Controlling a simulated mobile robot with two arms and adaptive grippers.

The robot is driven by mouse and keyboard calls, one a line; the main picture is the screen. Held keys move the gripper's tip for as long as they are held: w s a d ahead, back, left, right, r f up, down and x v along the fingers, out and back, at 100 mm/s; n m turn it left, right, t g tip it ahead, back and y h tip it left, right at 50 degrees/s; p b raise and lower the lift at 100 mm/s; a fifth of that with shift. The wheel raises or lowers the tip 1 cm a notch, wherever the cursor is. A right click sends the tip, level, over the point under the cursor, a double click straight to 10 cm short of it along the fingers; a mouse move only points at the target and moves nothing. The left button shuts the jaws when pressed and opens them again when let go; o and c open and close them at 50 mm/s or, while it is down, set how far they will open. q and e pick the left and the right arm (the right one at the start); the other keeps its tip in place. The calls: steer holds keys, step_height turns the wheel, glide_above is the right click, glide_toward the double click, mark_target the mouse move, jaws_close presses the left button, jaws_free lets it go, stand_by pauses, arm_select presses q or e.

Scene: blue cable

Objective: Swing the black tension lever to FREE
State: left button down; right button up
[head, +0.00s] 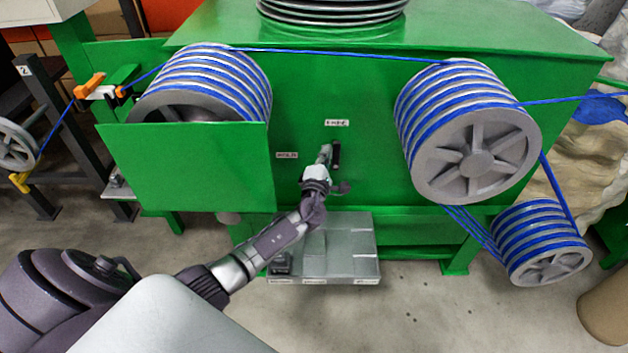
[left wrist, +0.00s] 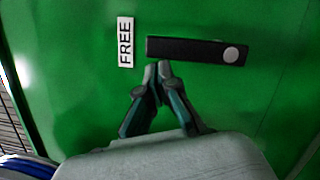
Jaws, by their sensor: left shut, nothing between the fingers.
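The black tension lever (head: 336,154) is on the green machine front and stands upright in the head view. In the left wrist view the lever (left wrist: 190,48) is a black bar with a round grey pivot at its right end. Its free end points at the white FREE label (left wrist: 126,41), with a small gap between. In the head view a small label (head: 336,123) sits above the lever. My left gripper (head: 325,152) is shut and empty, just left of the lever. In the left wrist view its fingertips (left wrist: 157,67) are close beside the lever's free end; I cannot tell if they touch.
Another small label (head: 287,155) is left of the lever. Large grooved wheels with blue cable stand at left (head: 215,75) and right (head: 470,130). A smaller cable wheel (head: 543,240) is lower right. A grey tray (head: 350,262) juts out below the lever.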

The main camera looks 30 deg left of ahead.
arm_select(q)
steer(key=v, duration=1.1)
steer(key=shift+s+d, duration=0.15)
steer(key=shift+s, duration=0.15)
steer(key=shift+f, duration=0.1)
